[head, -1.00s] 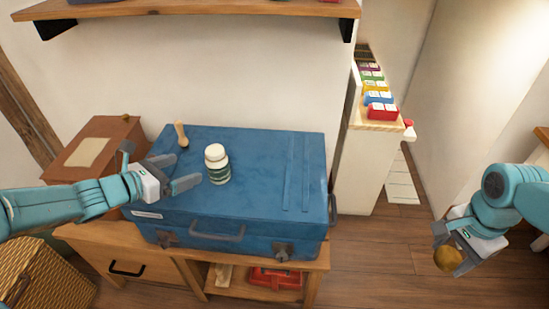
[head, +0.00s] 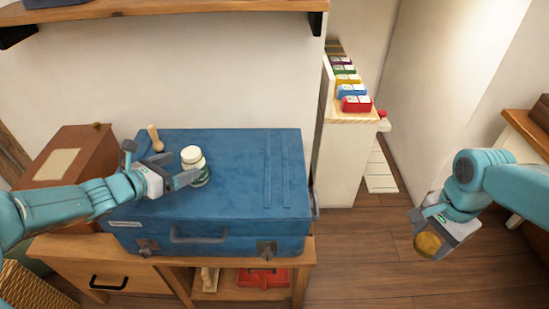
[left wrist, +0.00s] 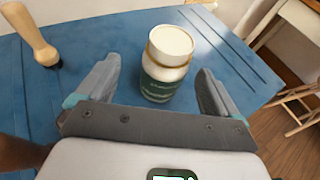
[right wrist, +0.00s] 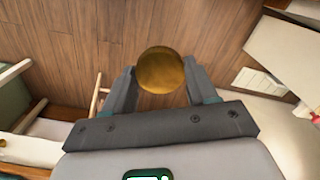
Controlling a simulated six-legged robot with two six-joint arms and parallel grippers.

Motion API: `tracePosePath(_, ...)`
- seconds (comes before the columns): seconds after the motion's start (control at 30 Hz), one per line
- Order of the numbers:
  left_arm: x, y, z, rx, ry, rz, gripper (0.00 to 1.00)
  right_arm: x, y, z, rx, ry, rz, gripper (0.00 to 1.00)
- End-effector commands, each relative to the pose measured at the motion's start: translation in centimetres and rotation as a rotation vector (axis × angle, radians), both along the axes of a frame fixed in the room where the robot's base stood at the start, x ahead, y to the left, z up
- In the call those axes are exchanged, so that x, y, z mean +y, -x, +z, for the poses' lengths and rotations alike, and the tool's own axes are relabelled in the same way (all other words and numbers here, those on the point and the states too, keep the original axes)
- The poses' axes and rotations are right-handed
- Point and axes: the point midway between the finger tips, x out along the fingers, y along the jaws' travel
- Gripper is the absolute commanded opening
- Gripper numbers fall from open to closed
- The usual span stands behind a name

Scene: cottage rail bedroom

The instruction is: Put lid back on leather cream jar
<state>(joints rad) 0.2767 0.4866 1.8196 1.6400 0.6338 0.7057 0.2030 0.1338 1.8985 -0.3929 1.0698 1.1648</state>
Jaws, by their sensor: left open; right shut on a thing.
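The leather cream jar (head: 195,165) is white with a dark green label and stands upright on the blue trunk (head: 235,160). Its pale top faces up without a lid. My left gripper (head: 186,176) is open at the jar; in the left wrist view the jar (left wrist: 165,75) stands between the spread fingers (left wrist: 160,85), with space on both sides. My right gripper (head: 432,243) is shut on the round gold-brown lid (right wrist: 160,70), held in the air over the floor, well right of the trunk. The fingers grip the lid from its two sides.
A wooden-handled brush (head: 155,138) stands on the trunk behind the left gripper. A brown box (head: 75,155) is at the left. A white shelf unit (head: 345,160) with coloured boxes is right of the trunk. The trunk's right half is clear.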

Motion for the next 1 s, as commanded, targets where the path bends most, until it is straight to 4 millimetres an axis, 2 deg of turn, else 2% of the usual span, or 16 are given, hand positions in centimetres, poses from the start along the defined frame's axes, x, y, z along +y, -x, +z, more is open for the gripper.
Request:
tracePosePath(0.17,-0.2,-0.1,-0.2,0.001,0.001,-0.001,0.94,0.0,0.0,-0.1,0.0,0.0,0.0,0.29)
tracePosePath(0.37,-2.4,-1.7,-1.9,0.002,0.001,-0.002,0.94,0.0,0.0,-1.0,0.0,0.0,0.0,0.29)
tracePosePath(0.5,-3.1,-3.1,-2.1,-0.001,0.001,-0.001,0.94,0.0,0.0,-0.9,0.0,0.0,0.0,0.29)
tracePosePath(0.9,-3.3,-3.4,-2.3,0.001,0.001,0.0,0.94,0.0,0.0,-0.9,0.0,0.0,0.0,0.29)
tracePosePath(0.97,-3.3,-3.3,-2.2,0.001,0.001,0.0,0.75,0.0,0.0,-0.9,0.0,0.0,0.0,0.29)
tracePosePath(1.0,-3.3,-3.4,-2.2,0.001,0.001,0.0,0.62,0.0,0.0,-0.9,0.0,0.0,0.0,0.29)
